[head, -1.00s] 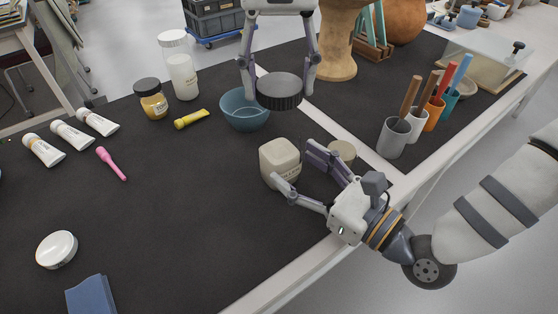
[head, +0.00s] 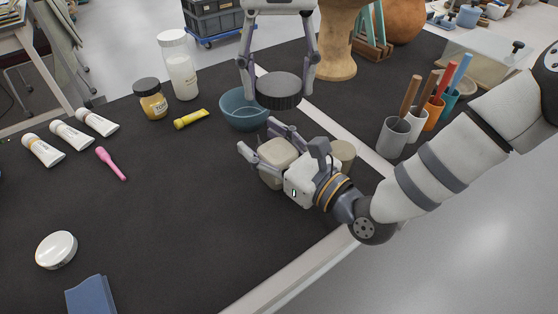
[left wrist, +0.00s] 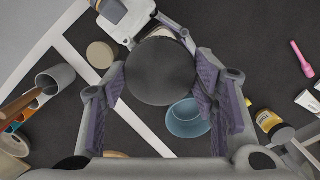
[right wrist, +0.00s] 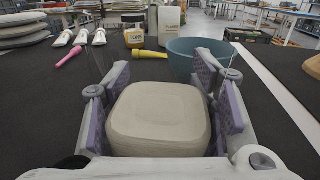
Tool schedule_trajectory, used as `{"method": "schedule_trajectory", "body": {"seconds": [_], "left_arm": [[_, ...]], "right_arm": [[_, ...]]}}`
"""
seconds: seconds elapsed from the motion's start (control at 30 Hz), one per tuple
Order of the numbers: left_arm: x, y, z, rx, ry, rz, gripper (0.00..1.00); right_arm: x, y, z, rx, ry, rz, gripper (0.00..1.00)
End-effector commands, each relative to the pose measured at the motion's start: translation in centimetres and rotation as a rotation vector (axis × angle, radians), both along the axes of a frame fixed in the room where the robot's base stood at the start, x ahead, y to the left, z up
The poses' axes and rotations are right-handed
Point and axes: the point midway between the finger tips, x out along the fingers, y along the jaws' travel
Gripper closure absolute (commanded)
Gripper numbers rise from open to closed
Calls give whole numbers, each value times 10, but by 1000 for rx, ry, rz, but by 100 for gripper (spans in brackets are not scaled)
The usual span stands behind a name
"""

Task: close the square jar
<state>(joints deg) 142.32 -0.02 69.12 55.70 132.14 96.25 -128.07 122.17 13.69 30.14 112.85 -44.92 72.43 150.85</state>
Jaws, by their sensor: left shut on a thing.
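My left gripper (head: 278,92) points down and is shut on a round black lid (head: 279,90), held level behind and above the jar. In the left wrist view the lid (left wrist: 160,72) hides most of what lies under it.
A blue bowl (head: 243,110) is close to the left of the black lid. A beige round piece (head: 343,152) stands just behind my right gripper. Cups with tools (head: 394,138) stand at right. The mat's front middle is clear.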

Motion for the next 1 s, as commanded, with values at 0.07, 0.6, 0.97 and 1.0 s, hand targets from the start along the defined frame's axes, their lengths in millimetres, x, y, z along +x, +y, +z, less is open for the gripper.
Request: {"method": "schedule_trajectory", "body": {"seconds": [0.07,0.6,0.97,1.0], "left_arm": [[0,0,0,0,0,0,58],[0,3,-43,3,7,1,58],[0,3,-50,3,6,0,58],[0,3,-50,3,6,0,58]], "right_arm": [[0,0,0,0,1,1,86],[0,0,-1,0,1,1,100],[0,0,-1,-1,2,1,100],[-1,0,-1,-1,2,1,100]]}}
